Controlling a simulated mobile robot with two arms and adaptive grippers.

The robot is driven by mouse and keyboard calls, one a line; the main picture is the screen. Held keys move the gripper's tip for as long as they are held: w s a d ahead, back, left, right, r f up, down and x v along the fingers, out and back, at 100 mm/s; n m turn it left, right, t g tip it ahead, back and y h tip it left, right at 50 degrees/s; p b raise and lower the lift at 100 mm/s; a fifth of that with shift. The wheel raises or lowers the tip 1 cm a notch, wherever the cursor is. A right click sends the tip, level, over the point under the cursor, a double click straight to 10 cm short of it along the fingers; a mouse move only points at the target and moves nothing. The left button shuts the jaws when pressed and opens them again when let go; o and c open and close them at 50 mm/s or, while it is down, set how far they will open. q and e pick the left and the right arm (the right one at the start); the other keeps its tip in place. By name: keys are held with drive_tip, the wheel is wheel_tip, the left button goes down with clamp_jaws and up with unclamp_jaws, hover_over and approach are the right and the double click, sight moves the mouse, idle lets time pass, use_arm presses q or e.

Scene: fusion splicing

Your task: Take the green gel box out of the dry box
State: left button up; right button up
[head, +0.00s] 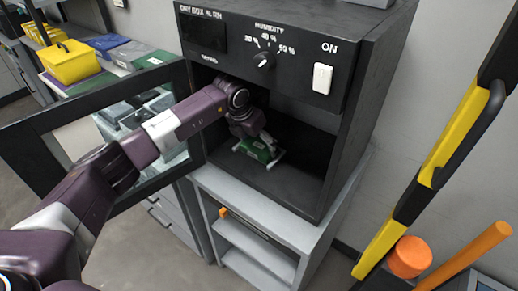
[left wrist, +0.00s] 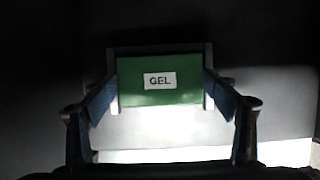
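The green gel box (head: 258,151) is low inside the open dry box (head: 310,180), near its floor. In the left wrist view the green box (left wrist: 160,92) faces me with a white GEL label. Pale grey strips run along its sides and top edge. My left gripper (head: 258,143) reaches into the dry box. In the left wrist view its two fingers (left wrist: 160,90) stand on either side of the green box, very close to its sides. I cannot tell whether they press on it. My right gripper is not in view.
The dry box door (head: 25,140) stands open to the left, with my left arm passing in front of it. A grey cabinet (head: 262,237) supports the dry box. A yellow and black post (head: 440,150) and orange items (head: 409,257) are at the right.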

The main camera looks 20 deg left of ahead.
use_arm(q)
drive_tip(key=c, duration=0.6)
drive_tip(key=shift+r, duration=0.1)
